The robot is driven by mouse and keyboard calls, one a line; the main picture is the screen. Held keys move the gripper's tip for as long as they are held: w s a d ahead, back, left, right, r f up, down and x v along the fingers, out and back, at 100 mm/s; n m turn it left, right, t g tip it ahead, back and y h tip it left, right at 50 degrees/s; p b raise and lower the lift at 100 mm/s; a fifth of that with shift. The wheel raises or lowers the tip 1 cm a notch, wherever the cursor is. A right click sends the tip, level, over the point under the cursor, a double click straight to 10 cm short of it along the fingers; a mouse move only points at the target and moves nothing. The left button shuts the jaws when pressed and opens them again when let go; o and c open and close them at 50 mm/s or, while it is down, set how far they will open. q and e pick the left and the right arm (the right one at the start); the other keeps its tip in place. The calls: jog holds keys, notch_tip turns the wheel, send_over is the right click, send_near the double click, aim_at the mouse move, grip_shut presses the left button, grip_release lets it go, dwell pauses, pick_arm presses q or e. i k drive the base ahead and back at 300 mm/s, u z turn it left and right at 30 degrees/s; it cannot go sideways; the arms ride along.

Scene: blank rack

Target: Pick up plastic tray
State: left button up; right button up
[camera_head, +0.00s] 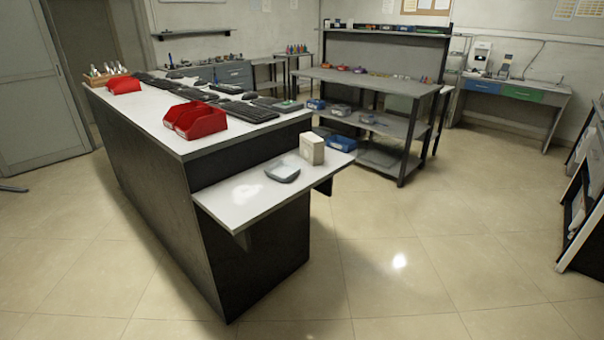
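A small grey plastic tray (282,172) lies on the white lower shelf (232,202) at the near end of the dark counter. It looks shallow and empty. A beige box (312,149) stands just behind it to the right, close to the tray. Neither of my grippers shows in the head view.
Red bins (195,120) and several black keyboards sit on the counter top (150,118) above the shelf. A grey rack (385,90) with blue bins stands behind. A dark-sided stand (585,205) is at the right edge. The tiled floor (420,260) in front and right of the shelf is clear.

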aim_at(282, 171)
jog(key=z, duration=1.1)
jog(key=i, duration=5.45)
jog(key=u, duration=4.3)
